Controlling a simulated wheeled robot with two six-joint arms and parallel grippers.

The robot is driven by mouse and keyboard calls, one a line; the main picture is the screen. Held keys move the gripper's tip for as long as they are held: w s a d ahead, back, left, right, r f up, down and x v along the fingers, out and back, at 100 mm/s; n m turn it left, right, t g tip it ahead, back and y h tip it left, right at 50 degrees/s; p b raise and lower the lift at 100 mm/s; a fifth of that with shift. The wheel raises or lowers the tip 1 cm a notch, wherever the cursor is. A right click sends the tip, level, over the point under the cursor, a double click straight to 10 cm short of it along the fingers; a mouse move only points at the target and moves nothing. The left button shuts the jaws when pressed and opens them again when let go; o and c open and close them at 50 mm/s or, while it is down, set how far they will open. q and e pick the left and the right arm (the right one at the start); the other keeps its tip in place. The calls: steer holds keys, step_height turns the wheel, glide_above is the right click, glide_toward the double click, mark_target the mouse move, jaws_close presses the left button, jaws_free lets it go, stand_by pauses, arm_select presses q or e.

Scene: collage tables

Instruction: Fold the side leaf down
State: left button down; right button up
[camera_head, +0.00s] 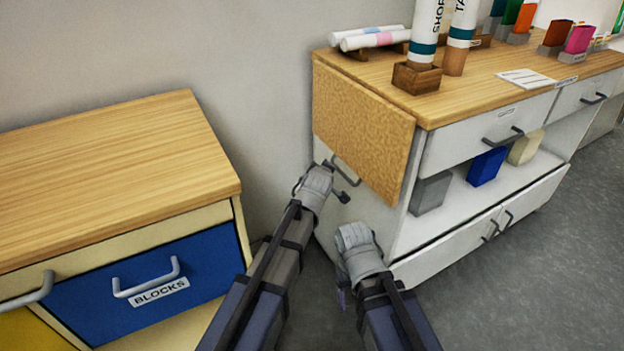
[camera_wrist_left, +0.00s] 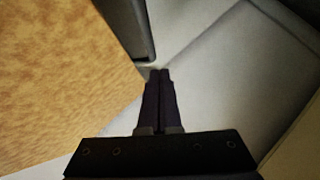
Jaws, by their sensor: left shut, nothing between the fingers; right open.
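The side leaf (camera_head: 360,132) is a wooden panel hanging steeply down from the end of the wood-topped white cabinet. Its rough tan face also fills the left of the left wrist view (camera_wrist_left: 55,75). My left gripper (camera_head: 336,184) is beside the lower edge of the leaf, near a grey curved bar (camera_head: 346,171). In the left wrist view its fingers (camera_wrist_left: 160,75) are shut with nothing between them, and the leaf is to their left. My right gripper (camera_head: 356,242) is open, lower and nearer, in front of the cabinet's corner. Its fingertips are mostly hidden.
The cabinet top (camera_head: 470,85) carries rolls, tubes in wooden holders and coloured blocks. Its shelf holds a grey box (camera_head: 431,193) and a blue box (camera_head: 487,167). A wooden-topped unit (camera_head: 110,165) with a blue drawer (camera_head: 150,290) stands at left. Floor at right is clear.

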arm_select(q)
steer(key=shift+w+d+f+n+t+h+b, duration=0.2)
steer(key=shift+w+d+b, duration=0.2)
steer(key=shift+d, duration=0.2)
steer(key=shift+w+d+f+n+t+h+b, duration=0.1)
steer(key=shift+w+d+f+n+t+b, duration=0.1)
steer(key=shift+w+d+b, duration=0.3)
arm_select(e)
step_height(320, 180, down, 2)
steer(key=shift+f, duration=0.1)
arm_select(q)
steer(key=shift+d+r, duration=0.1)
steer(key=shift+d, duration=0.1)
steer(key=shift+s+r, duration=0.1)
steer(key=a+r+p+v, duration=0.1)
steer(key=a+p+v, duration=0.2)
steer(key=v, duration=1)
steer(key=p, duration=0.3)
steer(key=shift+w+p, duration=0.3)
steer(key=shift+w, duration=0.1)
arm_select(e)
step_height(320, 180, up, 6)
steer(key=shift+a, duration=0.25)
